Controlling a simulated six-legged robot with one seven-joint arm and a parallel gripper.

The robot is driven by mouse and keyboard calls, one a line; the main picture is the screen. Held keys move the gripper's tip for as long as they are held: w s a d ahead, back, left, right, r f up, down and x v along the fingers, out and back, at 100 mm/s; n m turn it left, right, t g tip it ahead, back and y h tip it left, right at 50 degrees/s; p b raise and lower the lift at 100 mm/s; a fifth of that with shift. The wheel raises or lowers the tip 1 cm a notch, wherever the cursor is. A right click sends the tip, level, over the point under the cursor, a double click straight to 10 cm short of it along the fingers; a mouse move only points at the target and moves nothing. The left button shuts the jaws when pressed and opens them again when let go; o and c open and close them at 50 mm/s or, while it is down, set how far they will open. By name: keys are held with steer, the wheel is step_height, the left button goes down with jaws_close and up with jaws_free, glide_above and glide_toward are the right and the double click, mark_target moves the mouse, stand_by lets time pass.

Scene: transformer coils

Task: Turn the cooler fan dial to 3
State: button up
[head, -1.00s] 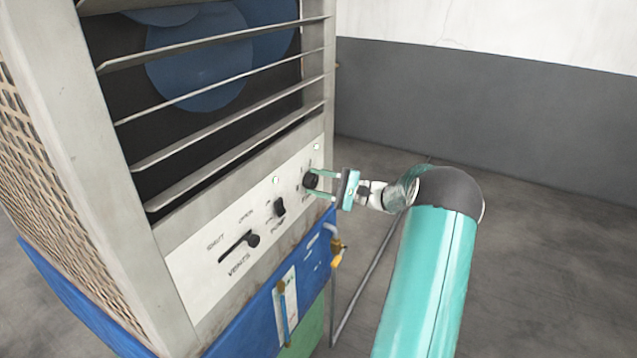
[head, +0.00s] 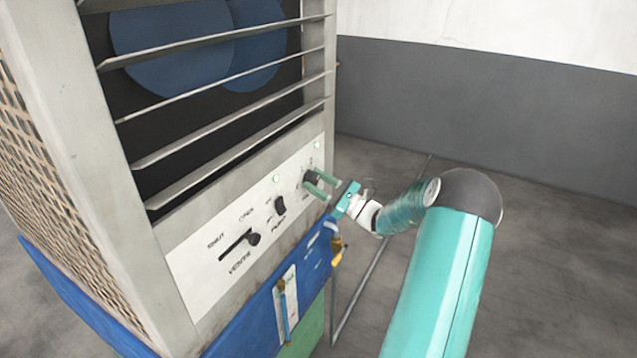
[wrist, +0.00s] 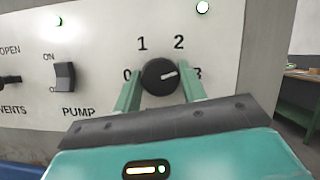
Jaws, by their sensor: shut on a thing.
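The fan dial (wrist: 158,77) is a round black knob on the cooler's white control panel, with 0, 1, 2 and 3 printed around it. Its white pointer line aims right and slightly up, close to the 3, which a finger partly covers. My gripper (wrist: 160,74) is shut on the dial, with one green finger on each side. In the head view the dial (head: 311,177) is at the right end of the panel, and my gripper (head: 313,183) reaches it from the lower right, rolled at a slant.
The pump switch (head: 280,206) and the vents lever (head: 240,243) sit left of the dial. Slanted louvres (head: 235,100) cover the fan above. A brass valve (head: 337,248) juts out below my gripper. Open floor (head: 560,240) lies to the right.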

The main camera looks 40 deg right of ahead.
steer(key=shift+a+m+t+h, duration=0.1)
steer(key=shift+m+t+h, duration=0.2)
steer(key=shift+m+h, duration=0.8)
steer(key=shift+m+t+h, duration=0.3)
steer(key=shift+m+h, duration=0.1)
steer(key=shift+m, duration=1.4)
steer(key=o, duration=1)
steer(key=shift+c, duration=0.2)
steer(key=shift+s, duration=0.1)
steer(key=v, duration=1.3)
steer(key=shift+s, duration=0.3)
steer(key=shift+f, duration=0.15)
